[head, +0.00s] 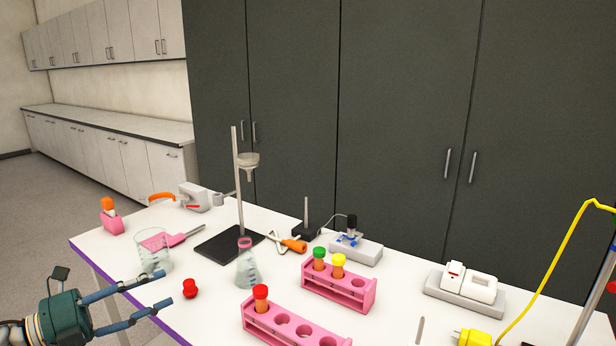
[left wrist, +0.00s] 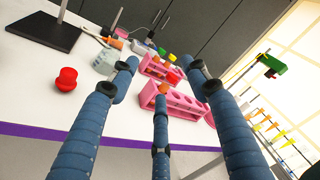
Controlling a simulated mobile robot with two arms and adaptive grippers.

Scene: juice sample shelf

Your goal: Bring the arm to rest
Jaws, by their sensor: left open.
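My left gripper (head: 168,289) is at the front left edge of the white table in the head view, its blue fingers spread and empty. In the left wrist view the same gripper (left wrist: 160,72) shows its three fingers apart with nothing between them. A red stopper (head: 190,288) sits on the table just right of the fingertips; it also shows in the left wrist view (left wrist: 66,79). A glass beaker (head: 153,259) stands behind the fingers. My right gripper is in neither view.
A conical flask (head: 248,272), a stand with a black base (head: 221,245) and two pink racks (head: 318,297) (head: 290,331) with capped tubes stand further right. A pink bottle (head: 112,222) is at the far left. Grey cabinets (head: 300,100) rise behind the table. Floor is open at left.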

